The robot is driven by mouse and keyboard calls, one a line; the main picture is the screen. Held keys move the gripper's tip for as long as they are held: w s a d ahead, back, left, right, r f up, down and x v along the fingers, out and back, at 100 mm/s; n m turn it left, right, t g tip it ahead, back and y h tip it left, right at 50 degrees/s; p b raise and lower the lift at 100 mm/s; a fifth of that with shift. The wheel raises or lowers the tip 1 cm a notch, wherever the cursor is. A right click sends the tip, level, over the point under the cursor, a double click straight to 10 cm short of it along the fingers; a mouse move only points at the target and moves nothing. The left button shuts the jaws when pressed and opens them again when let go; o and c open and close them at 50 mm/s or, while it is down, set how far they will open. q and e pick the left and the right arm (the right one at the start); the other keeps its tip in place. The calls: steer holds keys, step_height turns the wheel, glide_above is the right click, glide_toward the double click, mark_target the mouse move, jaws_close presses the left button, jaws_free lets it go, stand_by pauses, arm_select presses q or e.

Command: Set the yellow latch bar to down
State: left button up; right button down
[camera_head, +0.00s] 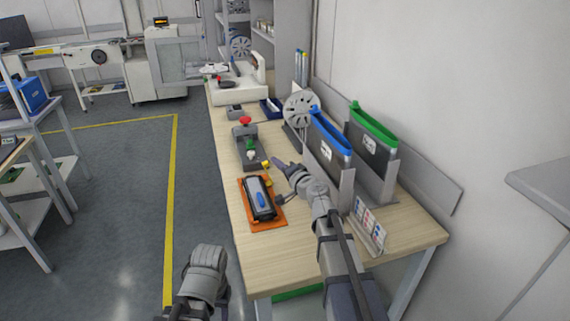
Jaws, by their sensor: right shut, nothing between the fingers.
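The yellow latch bar (266,167) is a small yellow piece at the near right end of a dark grey control box (248,163) on the wooden bench. The box also carries a red knob and a green part. Whether the bar is up or down is too small to tell. My right gripper (275,162) reaches in over the bench from the right. Its shut, empty fingertips are just right of the bar; I cannot tell whether they touch it. Part of my left arm shows at the lower left, but its gripper does not show.
An orange tray (273,224) with a dark device lies nearer on the bench (277,260). To the right stand a grey reel (300,107), holders with blue (330,131) and green (374,126) tops, and a card stand (368,226). Open floor lies left.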

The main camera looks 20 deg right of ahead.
arm_select(q)
steer(key=shift+r, duration=0.1)
arm_select(e)
steer(key=shift+a, duration=0.3)
arm_select(q)
steer(key=shift+r+p, duration=0.15)
steer(key=shift+p, duration=0.15)
arm_select(e)
steer(key=shift+a+r+n, duration=0.1)
steer(key=shift+a+n, duration=0.1)
steer(key=shift+n, duration=0.2)
